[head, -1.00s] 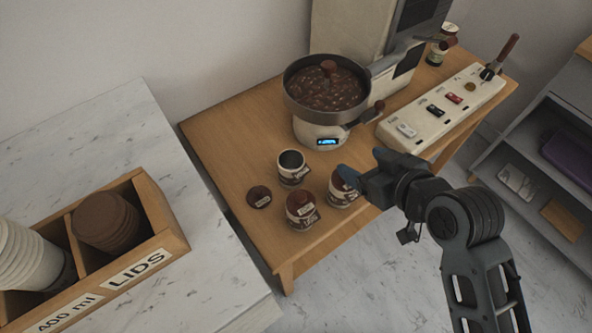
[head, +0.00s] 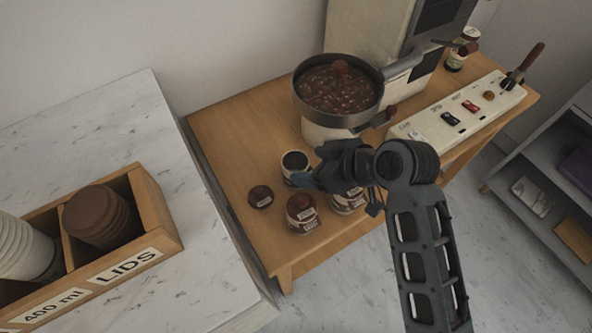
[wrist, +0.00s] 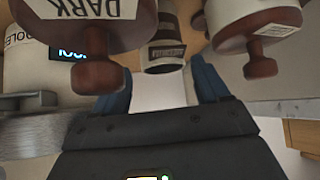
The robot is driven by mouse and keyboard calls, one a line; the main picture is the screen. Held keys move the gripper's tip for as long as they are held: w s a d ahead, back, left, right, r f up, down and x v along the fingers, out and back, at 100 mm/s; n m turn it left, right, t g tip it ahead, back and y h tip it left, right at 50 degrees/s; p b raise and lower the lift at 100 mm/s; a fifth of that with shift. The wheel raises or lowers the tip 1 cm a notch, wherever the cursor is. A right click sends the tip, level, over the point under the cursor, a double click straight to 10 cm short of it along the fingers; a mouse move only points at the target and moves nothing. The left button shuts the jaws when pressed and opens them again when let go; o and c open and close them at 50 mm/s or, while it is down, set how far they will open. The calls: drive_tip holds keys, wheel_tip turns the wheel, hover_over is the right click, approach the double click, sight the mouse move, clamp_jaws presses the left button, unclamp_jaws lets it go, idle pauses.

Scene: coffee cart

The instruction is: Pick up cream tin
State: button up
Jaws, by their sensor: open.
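Several tins stand on the wooden cart; I cannot read which one is the cream tin. An open, lidless tin (head: 294,161) is behind two tins with dark red lids, a front one (head: 302,213) and a right one (head: 347,202) partly hidden by my arm. A loose lid (head: 260,196) lies left of them. My gripper (head: 308,180) is open and empty among the tins, close to the open one. In the wrist view, a tin marked DARK (wrist: 85,22) is at upper left, another lidded tin (wrist: 250,18) at upper right, and a banded tin (wrist: 166,45) between the fingers.
A pan of beans (head: 338,90) sits on a white machine (head: 325,132) behind the gripper. A white switch panel (head: 460,112) is to the right. A wooden lids box (head: 135,262) stands on the marble counter (head: 95,130) at left.

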sight(287, 167)
drive_tip(key=shift+x, duration=2.35)
drive_tip(key=shift+s, duration=0.1)
drive_tip(key=shift+c, duration=0.4)
drive_tip(key=c, duration=0.9)
